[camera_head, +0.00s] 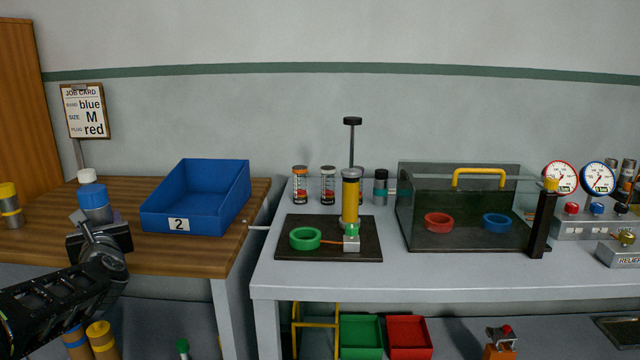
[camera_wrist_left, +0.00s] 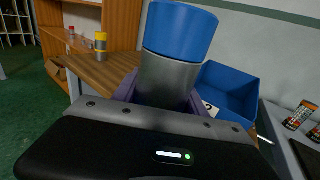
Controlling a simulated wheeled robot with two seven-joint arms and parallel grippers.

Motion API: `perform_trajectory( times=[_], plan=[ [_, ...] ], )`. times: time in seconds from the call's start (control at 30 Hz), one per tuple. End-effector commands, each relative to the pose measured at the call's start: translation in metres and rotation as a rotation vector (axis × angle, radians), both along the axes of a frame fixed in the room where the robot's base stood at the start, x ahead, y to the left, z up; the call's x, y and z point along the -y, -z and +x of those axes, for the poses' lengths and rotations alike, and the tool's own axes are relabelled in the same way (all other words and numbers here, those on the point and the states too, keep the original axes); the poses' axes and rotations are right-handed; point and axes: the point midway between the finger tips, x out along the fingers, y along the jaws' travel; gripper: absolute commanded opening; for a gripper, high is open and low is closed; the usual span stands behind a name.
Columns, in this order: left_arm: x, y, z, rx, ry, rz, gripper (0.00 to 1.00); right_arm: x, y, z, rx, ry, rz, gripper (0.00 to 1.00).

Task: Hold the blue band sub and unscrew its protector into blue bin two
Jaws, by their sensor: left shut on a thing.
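The blue band sub (camera_head: 96,209) stands upright over the left wooden table, a grey cylinder with a wide blue upper part (camera_head: 92,193). In the left wrist view its grey body (camera_wrist_left: 166,78) rises in front of the gripper, with the blue part (camera_wrist_left: 180,32) on top. I cannot tell band from protector within the blue. My left gripper (camera_head: 98,220) is shut on the grey body, below the blue. The sub's lower end is hidden. Blue bin two (camera_head: 178,211), an open bin labelled 2, stands just right of the sub. My right gripper is not in view.
A yellow-banded sub (camera_head: 10,205) stands at the table's left end. A job card (camera_head: 86,111) reads blue, M, red. The grey bench (camera_head: 330,277) across a gap holds a dark mat with a green ring (camera_head: 305,238), several cans and a clear box (camera_head: 465,215).

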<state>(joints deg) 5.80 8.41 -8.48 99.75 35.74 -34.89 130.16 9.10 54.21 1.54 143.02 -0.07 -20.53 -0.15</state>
Motion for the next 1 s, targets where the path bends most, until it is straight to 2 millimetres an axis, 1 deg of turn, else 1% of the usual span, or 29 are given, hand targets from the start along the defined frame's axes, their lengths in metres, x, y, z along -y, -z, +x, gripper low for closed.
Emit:
perform_trajectory(
  times=[0.03,0.07,0.13,0.2,0.37,0.47,0.5,0.57,0.67,0.77,0.8,0.87,0.9,0.97,1.0],
  plan=[
    [-0.004,-0.01,-0.003,0.011,-0.017,0.003,0.0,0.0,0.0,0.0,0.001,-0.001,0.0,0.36],
    [-0.005,-0.011,-0.005,0.012,-0.029,0.002,0.0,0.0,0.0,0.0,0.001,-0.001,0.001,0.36],
    [-0.007,-0.007,-0.011,0.008,-0.059,0.002,0.0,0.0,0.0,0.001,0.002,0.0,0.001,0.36],
    [-0.002,0.003,-0.016,0.005,-0.076,0.002,0.0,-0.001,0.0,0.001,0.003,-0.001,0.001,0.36],
    [0.02,0.026,-0.02,0.005,-0.085,0.004,0.0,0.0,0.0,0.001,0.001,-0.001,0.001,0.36],
    [0.039,0.041,-0.022,0.005,-0.078,0.004,0.0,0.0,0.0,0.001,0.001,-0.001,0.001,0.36],
    [0.049,0.047,-0.022,0.005,-0.071,0.004,0.0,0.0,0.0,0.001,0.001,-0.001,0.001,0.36],
    [0.062,0.056,-0.023,0.005,-0.062,0.004,0.0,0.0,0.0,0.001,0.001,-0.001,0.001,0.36],
    [0.091,0.074,-0.026,0.004,-0.036,0.004,0.0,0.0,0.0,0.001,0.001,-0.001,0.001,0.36],
    [0.129,0.096,-0.032,0.001,0.008,0.004,0.0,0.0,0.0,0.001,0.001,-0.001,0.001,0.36],
    [0.146,0.105,-0.035,0.002,0.03,0.004,0.0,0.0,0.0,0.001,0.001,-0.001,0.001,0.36],
    [0.172,0.118,-0.041,0.002,0.066,0.004,0.0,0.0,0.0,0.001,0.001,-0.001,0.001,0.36],
    [0.189,0.126,-0.044,0.003,0.091,0.004,0.0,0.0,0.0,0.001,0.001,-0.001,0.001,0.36],
    [0.21,0.136,-0.05,0.004,0.126,0.004,0.0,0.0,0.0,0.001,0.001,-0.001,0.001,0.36],
    [0.224,0.143,-0.054,0.004,0.149,0.005,0.0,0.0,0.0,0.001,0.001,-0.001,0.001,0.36]
  ],
)
